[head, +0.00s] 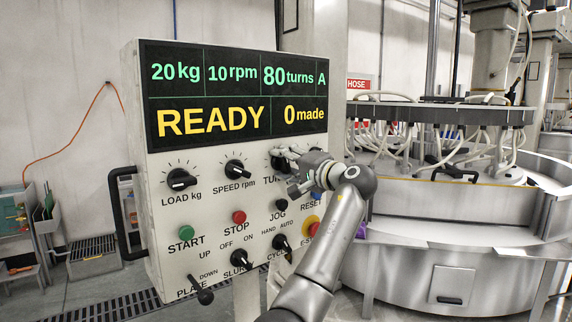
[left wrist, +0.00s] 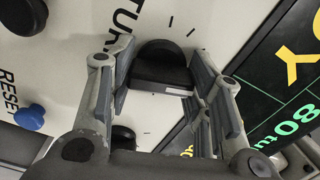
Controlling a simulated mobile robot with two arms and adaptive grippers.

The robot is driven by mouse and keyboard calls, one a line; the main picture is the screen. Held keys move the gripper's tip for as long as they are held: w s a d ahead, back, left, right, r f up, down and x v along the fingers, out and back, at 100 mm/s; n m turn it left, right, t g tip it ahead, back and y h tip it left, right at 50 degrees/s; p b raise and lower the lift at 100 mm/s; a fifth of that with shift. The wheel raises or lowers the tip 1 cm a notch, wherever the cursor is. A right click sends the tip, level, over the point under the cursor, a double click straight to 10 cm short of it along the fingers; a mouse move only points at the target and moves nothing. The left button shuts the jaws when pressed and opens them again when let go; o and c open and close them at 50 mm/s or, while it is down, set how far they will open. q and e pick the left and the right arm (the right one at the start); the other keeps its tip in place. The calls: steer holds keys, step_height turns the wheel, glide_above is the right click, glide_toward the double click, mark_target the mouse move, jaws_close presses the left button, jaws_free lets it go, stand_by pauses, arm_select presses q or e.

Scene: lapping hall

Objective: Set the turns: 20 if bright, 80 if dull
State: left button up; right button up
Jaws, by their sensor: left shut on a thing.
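The black TURNS knob (left wrist: 160,62) sits on the light panel between the two fingers of my left gripper (head: 287,166). The gripper is shut on it. In the head view the gripper hides most of the knob and part of its label. The display (head: 237,95) reads 20 kg, 10 rpm, 80 turns A, and below that READY and 0 made. My right gripper is not in view. I see no part that I can tell as bright or dull.
The control box (head: 218,212) also carries the LOAD knob (head: 181,179), SPEED knob (head: 234,169), green START (head: 186,232), red STOP (head: 239,217) and several switches. A blue RESET button (left wrist: 30,118) is near the gripper. The round lapping machine (head: 455,205) stands at right.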

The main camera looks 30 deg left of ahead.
arm_select(q)
steer(key=o, duration=1)
steer(key=shift+f, duration=0.1)
steer(key=shift+d, duration=0.1)
steer(key=v, duration=1.2)
